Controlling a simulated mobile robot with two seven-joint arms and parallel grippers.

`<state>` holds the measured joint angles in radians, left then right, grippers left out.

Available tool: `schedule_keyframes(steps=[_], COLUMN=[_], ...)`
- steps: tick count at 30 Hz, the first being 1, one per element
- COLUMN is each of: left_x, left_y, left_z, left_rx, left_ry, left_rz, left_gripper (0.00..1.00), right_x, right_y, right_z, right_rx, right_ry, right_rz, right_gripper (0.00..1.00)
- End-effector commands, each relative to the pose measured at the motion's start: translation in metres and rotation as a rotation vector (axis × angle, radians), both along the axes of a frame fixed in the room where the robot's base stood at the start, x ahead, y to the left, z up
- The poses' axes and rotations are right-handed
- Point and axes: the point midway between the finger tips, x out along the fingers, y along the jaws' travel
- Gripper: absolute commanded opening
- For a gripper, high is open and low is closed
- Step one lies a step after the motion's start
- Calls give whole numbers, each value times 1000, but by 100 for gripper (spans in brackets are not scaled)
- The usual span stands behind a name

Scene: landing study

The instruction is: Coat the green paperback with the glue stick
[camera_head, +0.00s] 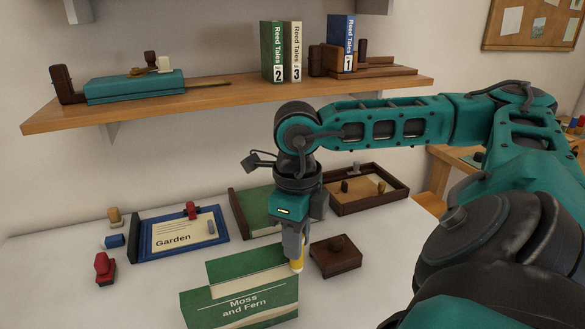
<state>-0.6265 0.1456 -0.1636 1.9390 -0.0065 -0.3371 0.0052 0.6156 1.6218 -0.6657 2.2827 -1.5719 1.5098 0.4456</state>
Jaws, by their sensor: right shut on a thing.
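The green paperback, labelled "Moss and Fern" (240,309), is on the white table at the bottom centre, with a cream band between its green parts. My right gripper (294,240) points down at the book's upper right edge. It is shut on the glue stick (297,265), whose yellow and white lower part shows below the fingers. The glue stick's end is close to the book's right edge; I cannot tell whether they touch. My left gripper is not in view.
A brown wooden block (335,257) sits just right of the glue stick. Behind are a blue "Garden" board (180,234), a green-based tray (257,211) and a brown tray (368,189). A red stamp (104,268) stands left. The wooden shelf (225,98) holds several books above.

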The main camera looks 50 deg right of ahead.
Motion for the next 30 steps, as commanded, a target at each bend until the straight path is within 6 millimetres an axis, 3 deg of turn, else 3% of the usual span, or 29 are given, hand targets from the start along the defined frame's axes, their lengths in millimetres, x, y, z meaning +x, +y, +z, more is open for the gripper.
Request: schedule_keyframes(steps=[30], left_x=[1], left_y=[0], left_z=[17], left_rx=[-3], left_ry=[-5], left_rz=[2], left_gripper=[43], right_x=[30], right_y=[50], right_z=[-1], right_rx=[9], right_ry=[-2], right_rz=[3], right_gripper=[0])
